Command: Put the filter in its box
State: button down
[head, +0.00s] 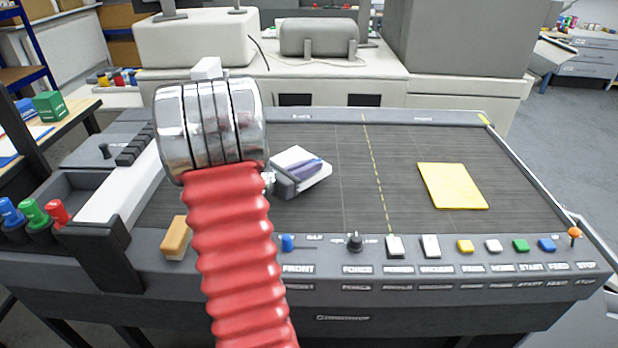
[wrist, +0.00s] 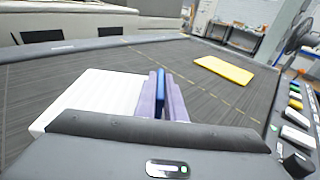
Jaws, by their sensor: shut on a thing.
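A white panel with fine ribs, which looks like the filter (head: 291,157), is at my gripper (head: 311,167) above the dark cutting bed. It also shows in the wrist view (wrist: 103,98), to the left of the fingers. In the wrist view my gripper (wrist: 163,93) has purple fingers closed on a thin blue upright piece (wrist: 159,92), which seems to be part of the filter. The gripper's dark body covers the near side of the panel. I cannot tell whether the panel touches the bed. I cannot make out a box for the filter in either view.
A yellow flat piece (head: 453,186) lies on the right of the bed (head: 345,185). An orange-and-white block (head: 175,238) sits front left. Buttons and knobs line the front panel. A white bar (head: 118,186) edges the left. The bed's middle is clear.

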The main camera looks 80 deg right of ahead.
aim_at(309, 177)
jog(key=shift+f, duration=0.1)
jog(key=shift+f, duration=1.75)
jog(key=shift+f, duration=0.1)
jog(key=c, duration=1.8)
grip_release()
jog(key=shift+c, duration=0.2)
jog(key=shift+w+a, duration=0.1)
jog(key=v, duration=1.1)
jog(key=shift+w+a, duration=0.2)
jog(key=shift+a, duration=0.15)
